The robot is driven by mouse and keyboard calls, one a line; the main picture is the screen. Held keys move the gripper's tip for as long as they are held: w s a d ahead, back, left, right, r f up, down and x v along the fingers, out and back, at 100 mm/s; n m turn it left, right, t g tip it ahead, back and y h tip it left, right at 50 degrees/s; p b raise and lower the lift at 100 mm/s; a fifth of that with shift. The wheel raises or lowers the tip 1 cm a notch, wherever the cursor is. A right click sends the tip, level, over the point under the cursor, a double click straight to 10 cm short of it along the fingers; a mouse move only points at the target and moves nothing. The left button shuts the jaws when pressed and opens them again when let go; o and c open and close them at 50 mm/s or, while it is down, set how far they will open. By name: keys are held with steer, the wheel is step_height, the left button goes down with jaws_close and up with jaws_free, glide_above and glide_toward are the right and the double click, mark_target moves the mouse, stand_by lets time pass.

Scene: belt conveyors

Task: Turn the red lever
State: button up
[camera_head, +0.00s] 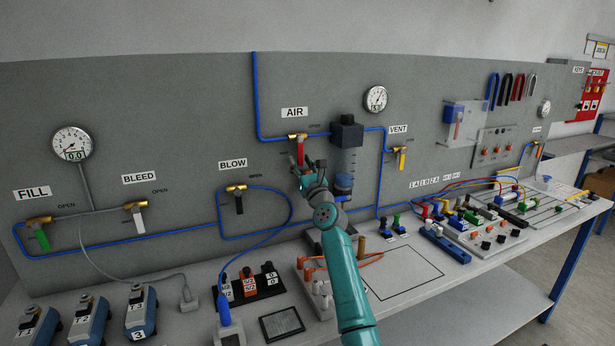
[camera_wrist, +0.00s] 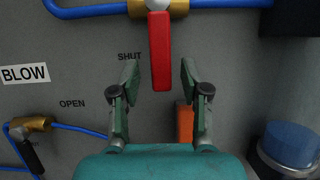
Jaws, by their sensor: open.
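The red lever (camera_head: 300,150) hangs straight down from a brass valve (camera_head: 297,136) under the AIR label on the grey panel. It also shows in the wrist view (camera_wrist: 160,52), below its brass fitting (camera_wrist: 158,8), with the word SHUT to its left. My gripper (camera_head: 307,172) is open and empty at the lever's lower end. In the wrist view my gripper (camera_wrist: 159,76) has one fingertip on each side of the lever's lower part, with a gap on both sides. How deep the fingers reach toward the panel I cannot tell.
A filter unit (camera_head: 346,160) stands close right of the lever. The BLOW valve's black lever (camera_head: 239,204) is to the left, the VENT valve's yellow lever (camera_head: 402,160) to the right. Blue tubing (camera_head: 257,95) runs along the panel. The workbench (camera_head: 405,272) below holds several devices.

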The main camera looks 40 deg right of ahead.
steer(key=v, duration=1.1)
stand_by(0.3)
